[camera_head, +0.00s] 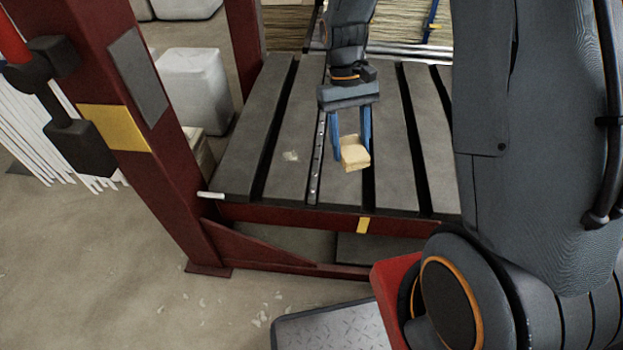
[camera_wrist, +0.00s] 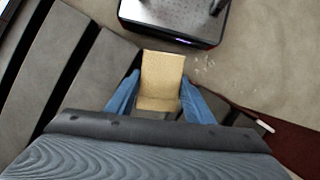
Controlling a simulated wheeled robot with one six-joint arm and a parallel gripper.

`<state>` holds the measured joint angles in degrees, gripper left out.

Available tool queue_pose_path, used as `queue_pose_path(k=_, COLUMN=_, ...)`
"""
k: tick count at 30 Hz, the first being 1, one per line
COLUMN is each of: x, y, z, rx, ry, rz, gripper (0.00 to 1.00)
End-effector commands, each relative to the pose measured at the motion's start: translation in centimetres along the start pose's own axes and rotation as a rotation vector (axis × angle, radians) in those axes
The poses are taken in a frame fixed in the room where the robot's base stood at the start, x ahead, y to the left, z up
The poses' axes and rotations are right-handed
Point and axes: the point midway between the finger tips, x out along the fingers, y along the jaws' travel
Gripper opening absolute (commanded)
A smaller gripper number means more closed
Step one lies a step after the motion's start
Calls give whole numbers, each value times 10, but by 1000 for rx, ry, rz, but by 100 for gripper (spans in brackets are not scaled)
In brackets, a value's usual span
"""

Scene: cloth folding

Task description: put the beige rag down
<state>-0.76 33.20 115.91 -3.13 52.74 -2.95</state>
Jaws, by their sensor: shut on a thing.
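The beige rag (camera_head: 355,154) is a small folded piece between the two blue fingers of my gripper (camera_head: 351,150). In the head view it shows in front of the grey slatted table (camera_head: 285,175), near the front edge. Whether it touches the table cannot be told from there. In the wrist view the rag (camera_wrist: 161,80) fills the space between the fingertips of my gripper (camera_wrist: 160,95), with a finger on each side. My gripper is shut on it.
Dark red posts (camera_head: 135,120) frame the table on the left. White containers (camera_head: 194,88) stand behind on the left. The slats left of my gripper are mostly clear.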

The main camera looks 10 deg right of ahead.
Motion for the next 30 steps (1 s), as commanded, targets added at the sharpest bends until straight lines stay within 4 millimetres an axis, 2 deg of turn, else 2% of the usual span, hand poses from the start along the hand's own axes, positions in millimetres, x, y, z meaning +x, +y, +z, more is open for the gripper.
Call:
queue_pose_path(k=2, x=6, y=0, z=2, rx=-165, ry=5, rz=78, gripper=27)
queue_pose_path(k=9, x=19, y=-7, z=-11, rx=-806, ry=7, rz=337, gripper=27)
queue_pose_path(k=12, x=21, y=-13, z=-17, rx=-979, ry=1, rz=398, gripper=27)
queue_pose_path(k=16, x=34, y=-15, z=-25, rx=-1071, ry=-7, rz=428, gripper=27)
queue_pose_path(k=24, x=76, y=-14, z=-42, rx=-1072, ry=-6, rz=428, gripper=27)
queue_pose_path(k=30, x=88, y=-13, z=-47, rx=-1069, ry=-6, rz=428, gripper=27)
